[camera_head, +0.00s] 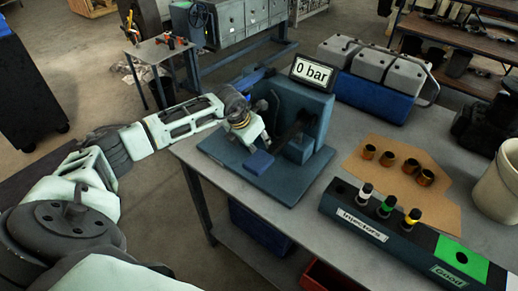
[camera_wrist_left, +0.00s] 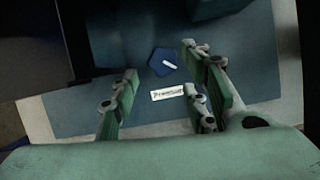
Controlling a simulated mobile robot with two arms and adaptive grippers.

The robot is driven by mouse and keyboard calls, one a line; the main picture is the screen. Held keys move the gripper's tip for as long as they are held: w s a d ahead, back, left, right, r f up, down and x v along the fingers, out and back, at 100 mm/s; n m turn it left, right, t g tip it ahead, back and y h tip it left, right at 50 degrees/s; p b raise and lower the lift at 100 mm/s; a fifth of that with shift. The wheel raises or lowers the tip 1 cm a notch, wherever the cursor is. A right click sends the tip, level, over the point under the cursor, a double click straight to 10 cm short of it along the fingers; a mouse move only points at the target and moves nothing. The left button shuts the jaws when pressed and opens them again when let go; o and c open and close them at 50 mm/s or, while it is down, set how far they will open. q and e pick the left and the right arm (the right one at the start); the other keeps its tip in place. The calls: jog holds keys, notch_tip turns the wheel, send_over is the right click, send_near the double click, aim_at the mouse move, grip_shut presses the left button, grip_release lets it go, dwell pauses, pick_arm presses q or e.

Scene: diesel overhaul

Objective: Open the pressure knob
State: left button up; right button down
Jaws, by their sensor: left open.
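The pressure tester (camera_head: 298,105) is a blue-grey stand on a flat base plate, with a display (camera_head: 314,71) reading "0 bar". In the left wrist view, a dark blue angular knob (camera_wrist_left: 163,61) with a white mark sits on the blue-grey plate beside a white label (camera_wrist_left: 167,93), whose print is too blurred to read surely. My left gripper (camera_head: 247,131) is at the left side of the tester. In the wrist view its open, empty fingers (camera_wrist_left: 158,75) stand on either side of the knob's direction; contact cannot be told. I cannot pick out the knob surely in the head view.
An injector rack (camera_head: 362,228) holds several coloured-top injectors at the table's front. The table's left edge runs below my arm.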

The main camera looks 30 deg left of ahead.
pick_arm(q)
jog(key=shift+p+x, duration=0.4)
jog(key=shift+x, duration=1.75)
jog(key=c, duration=1)
jog(key=n+y+b, duration=0.1)
jog(key=n+y, duration=0.1)
jog(key=n, duration=0.2)
jog(key=shift+s+n, duration=0.1)
jog(key=shift+n, duration=0.3)
